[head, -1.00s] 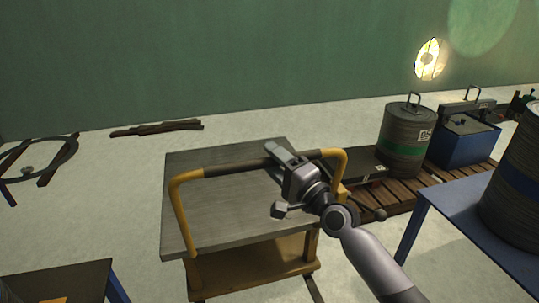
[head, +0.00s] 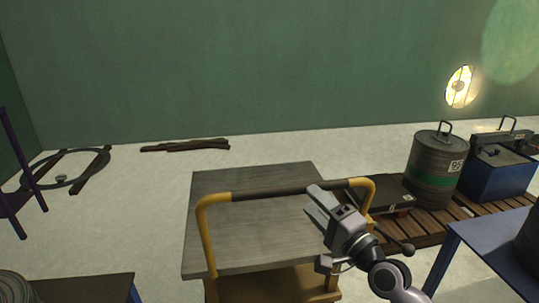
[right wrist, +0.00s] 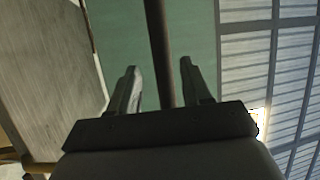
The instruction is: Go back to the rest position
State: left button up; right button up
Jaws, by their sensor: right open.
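My right gripper (head: 314,199) is open, in front of the right part of the cart's dark handle bar (head: 275,190) in the head view. Its fingertips overlap the bar there. In the right wrist view, the two fingers (right wrist: 158,80) stand apart with a dark bar (right wrist: 158,40) showing in the gap. I cannot tell whether the bar lies between the fingers or beyond them. The handle has yellow bent ends and stands on a cart with a grey top (head: 250,235). My left gripper is not in view.
A blue table (head: 490,250) is at right, near my right arm. Behind it a wooden pallet (head: 425,228) carries a drum (head: 434,170) and a blue box (head: 497,175). A dark table (head: 85,290) is at lower left. Floor between it and the cart is clear.

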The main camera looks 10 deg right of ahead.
jog(key=s+a+f+n+g+h, duration=0.2)
jog(key=s+f+n+g+h, duration=0.35)
jog(key=s+f+n, duration=1.25)
pick_arm(q)
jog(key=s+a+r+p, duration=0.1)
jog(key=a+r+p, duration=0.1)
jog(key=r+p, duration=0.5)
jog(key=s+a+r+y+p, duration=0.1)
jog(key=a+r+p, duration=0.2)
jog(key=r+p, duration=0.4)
jog(key=p, duration=0.9)
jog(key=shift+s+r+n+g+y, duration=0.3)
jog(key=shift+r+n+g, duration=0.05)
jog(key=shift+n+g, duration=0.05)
pick_arm(e)
jog(key=s+d+r+m+g, duration=0.2)
jog(key=s+r, duration=0.6)
jog(key=r, duration=0.4)
jog(key=d+m, duration=0.1)
jog(key=d, duration=0.1)
jog(key=shift+s+d+r+m+h, duration=0.15)
jog(key=shift+d+r+m+h, duration=0.1)
jog(key=shift+d+m+h, duration=0.1)
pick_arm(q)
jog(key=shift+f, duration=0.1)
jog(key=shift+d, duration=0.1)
